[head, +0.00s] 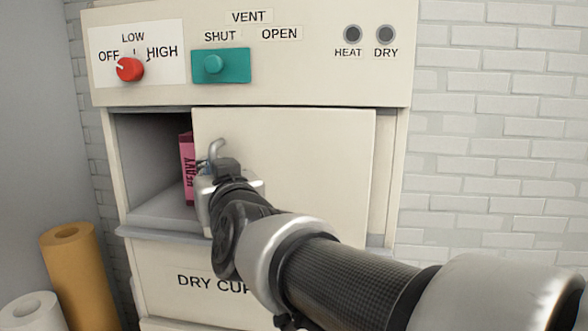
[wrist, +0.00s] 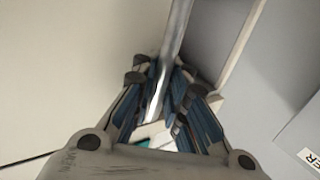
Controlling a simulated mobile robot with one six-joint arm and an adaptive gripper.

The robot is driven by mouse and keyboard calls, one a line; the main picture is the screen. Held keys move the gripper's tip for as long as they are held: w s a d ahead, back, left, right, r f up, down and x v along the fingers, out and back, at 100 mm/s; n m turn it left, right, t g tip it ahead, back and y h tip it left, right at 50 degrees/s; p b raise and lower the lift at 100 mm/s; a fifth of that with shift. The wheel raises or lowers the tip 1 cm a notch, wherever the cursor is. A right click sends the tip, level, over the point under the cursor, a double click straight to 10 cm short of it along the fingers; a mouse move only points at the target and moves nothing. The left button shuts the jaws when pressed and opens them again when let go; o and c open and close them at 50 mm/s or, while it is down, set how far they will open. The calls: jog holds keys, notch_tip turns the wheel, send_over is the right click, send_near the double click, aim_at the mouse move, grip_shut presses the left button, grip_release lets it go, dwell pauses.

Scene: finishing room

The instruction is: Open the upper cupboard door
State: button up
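The upper cupboard door (head: 300,170) is a cream panel standing partly open, with a gap along its left side. Its metal bar handle (head: 215,148) is near the door's left edge. My gripper (head: 208,178) is at the handle, partly hiding it and the door's left edge. In the wrist view the handle (wrist: 176,40) runs between the blue-padded fingers of my gripper (wrist: 165,88), which are closed in around it. The door face (wrist: 60,70) fills the left of that view.
A pink box (head: 187,165) stands inside the cupboard (head: 145,165), left of the door. Above is a control panel (head: 300,75) with a red knob (head: 130,69) and a teal vent slider (head: 221,66). Brown (head: 78,280) and white (head: 30,312) rolls stand at lower left.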

jog(key=shift+o, duration=0.7)
jog(key=shift+s, duration=0.2)
jog(key=shift+r, duration=0.1)
jog(key=shift+w, duration=0.15)
jog(key=shift+d, duration=0.1)
jog(key=shift+s+d, duration=0.15)
jog(key=shift+s, duration=0.25)
jog(key=v, duration=1.1)
